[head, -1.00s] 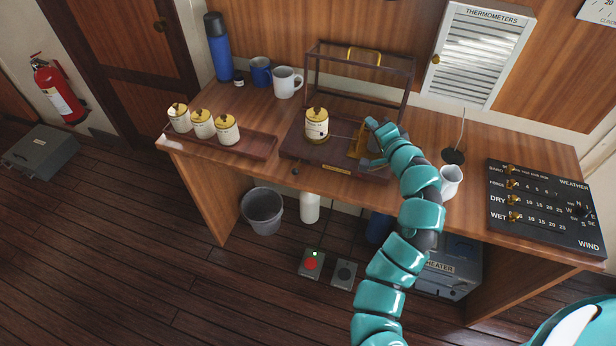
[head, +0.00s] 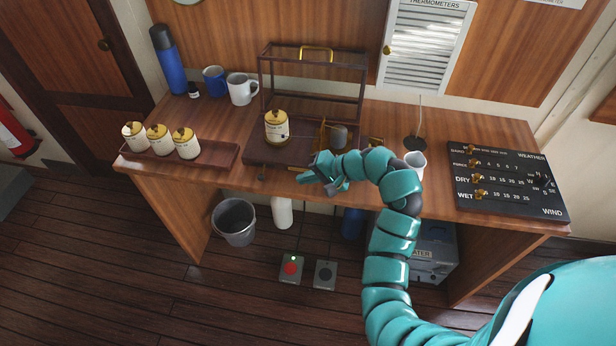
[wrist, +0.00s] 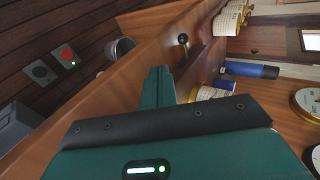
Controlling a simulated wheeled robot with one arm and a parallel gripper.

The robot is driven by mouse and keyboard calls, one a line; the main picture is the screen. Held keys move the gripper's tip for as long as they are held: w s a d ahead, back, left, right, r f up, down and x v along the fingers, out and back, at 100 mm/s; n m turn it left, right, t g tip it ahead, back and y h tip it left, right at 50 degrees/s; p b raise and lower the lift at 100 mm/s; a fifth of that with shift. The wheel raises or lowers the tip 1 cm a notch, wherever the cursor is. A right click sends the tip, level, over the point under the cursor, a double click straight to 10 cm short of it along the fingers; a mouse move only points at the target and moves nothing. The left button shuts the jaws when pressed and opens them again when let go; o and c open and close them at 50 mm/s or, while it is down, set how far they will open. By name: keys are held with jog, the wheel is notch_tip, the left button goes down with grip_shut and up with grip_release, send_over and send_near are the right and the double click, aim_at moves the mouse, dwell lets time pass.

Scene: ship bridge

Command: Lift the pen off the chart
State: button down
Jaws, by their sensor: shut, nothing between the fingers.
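The chart drum (head: 277,128), white with a brass top, stands on a dark wooden base (head: 262,153) on the desk. A thin pen arm (head: 302,136) runs from the drum's right side toward a brass bracket (head: 322,134) beside a grey cylinder (head: 339,135). Whether the pen tip touches the chart is too small to tell. A small dark knob (head: 262,177) sticks out at the base's front; a dark knob on a stem also shows in the wrist view (wrist: 183,40). My gripper (head: 306,179) is shut and empty at the base's front edge, right of the knob and apart from it.
An open glazed case frame (head: 312,52) stands behind the drum. A tray (head: 222,156) with three spare drums lies left. A white cup (head: 414,165) and weather panel (head: 510,184) are right. Mugs and a blue flask (head: 168,62) stand at the back left.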

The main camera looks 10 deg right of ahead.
aim_at(260, 180)
jog(key=p+x, duration=0.2)
jog(key=x, duration=0.4)
jog(key=shift+a, duration=0.3)
jog(key=a+p, duration=0.1)
jog(key=w+a+p, duration=0.1)
jog(key=a, duration=0.1)
jog(key=shift+w+r, duration=0.15)
jog(key=shift+w, duration=0.05)
jog(key=shift+w+a, duration=0.2)
jog(key=shift+a, duration=0.15)
jog(key=shift+s+a+r+m+t+p, duration=0.1)
jog(key=shift+a+r+m+t+p, duration=0.1)
jog(key=shift+a+m+t+p, duration=0.55)
jog(key=shift+s+a+m+t+h+p, duration=0.1)
jog(key=shift+a+m+t+h+p, duration=0.15)
jog(key=shift+a+m+h+p, duration=0.6)
jog(key=shift+a+f, duration=0.2)
jog(key=shift+f, duration=0.05)
jog(key=shift+w+d, duration=0.15)
jog(key=shift+w, duration=0.05)
